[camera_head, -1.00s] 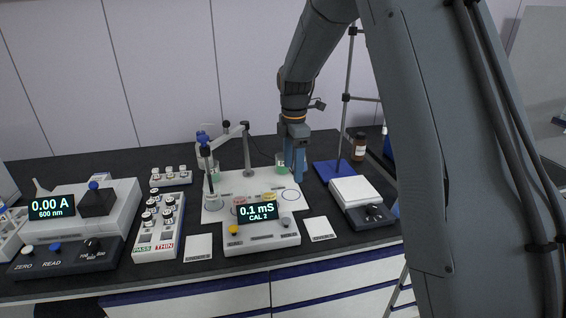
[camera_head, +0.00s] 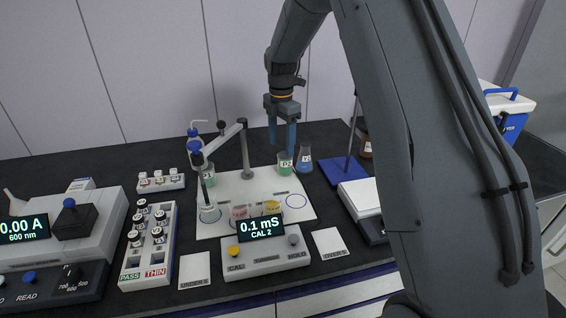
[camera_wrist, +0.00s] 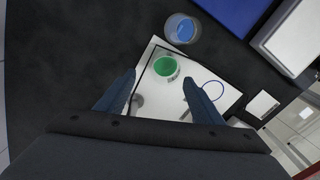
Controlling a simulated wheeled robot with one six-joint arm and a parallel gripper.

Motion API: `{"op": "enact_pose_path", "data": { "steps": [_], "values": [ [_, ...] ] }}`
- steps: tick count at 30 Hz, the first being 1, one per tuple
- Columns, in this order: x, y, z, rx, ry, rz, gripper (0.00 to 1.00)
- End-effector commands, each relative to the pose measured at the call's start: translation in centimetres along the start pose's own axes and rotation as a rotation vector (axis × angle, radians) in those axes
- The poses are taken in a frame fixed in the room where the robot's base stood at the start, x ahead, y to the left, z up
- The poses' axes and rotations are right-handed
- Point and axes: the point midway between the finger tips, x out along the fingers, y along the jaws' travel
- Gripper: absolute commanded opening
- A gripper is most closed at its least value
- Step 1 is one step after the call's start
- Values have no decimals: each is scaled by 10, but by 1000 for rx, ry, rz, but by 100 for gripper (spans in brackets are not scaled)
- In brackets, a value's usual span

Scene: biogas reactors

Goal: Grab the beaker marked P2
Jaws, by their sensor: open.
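The beaker marked P2 (camera_head: 285,168) holds green liquid and stands upright at the back right of the white station plate (camera_head: 240,190). In the wrist view the beaker (camera_wrist: 166,67) shows ahead of my fingers, a little beyond their tips. My gripper (camera_head: 282,148) is open and empty, pointing down at the beaker's top in the head view. The fingers (camera_wrist: 159,80) are spread to the left and right of the beaker's line in the wrist view. One finger overlaps the beaker's upper part in the head view; I cannot tell whether they touch.
A blue stand base (camera_head: 344,171) lies further right. Another green beaker (camera_head: 208,176), a probe arm (camera_head: 245,150), a pink cup (camera_head: 240,212) and a yellow cup (camera_head: 271,207) share the plate.

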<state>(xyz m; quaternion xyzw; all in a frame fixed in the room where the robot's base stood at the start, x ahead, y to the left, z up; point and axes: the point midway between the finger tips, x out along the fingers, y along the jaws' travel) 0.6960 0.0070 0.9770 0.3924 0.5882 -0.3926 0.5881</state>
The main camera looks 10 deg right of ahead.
Motion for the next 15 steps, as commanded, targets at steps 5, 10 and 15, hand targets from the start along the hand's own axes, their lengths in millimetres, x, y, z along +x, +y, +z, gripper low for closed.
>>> {"op": "enact_pose_path", "data": {
  "steps": [5,10,15],
  "values": [
    [15,-4,4,6,1,-2,61],
    [36,-10,6,5,1,-3,61],
    [55,-9,5,3,1,-2,61]
  ]
}}
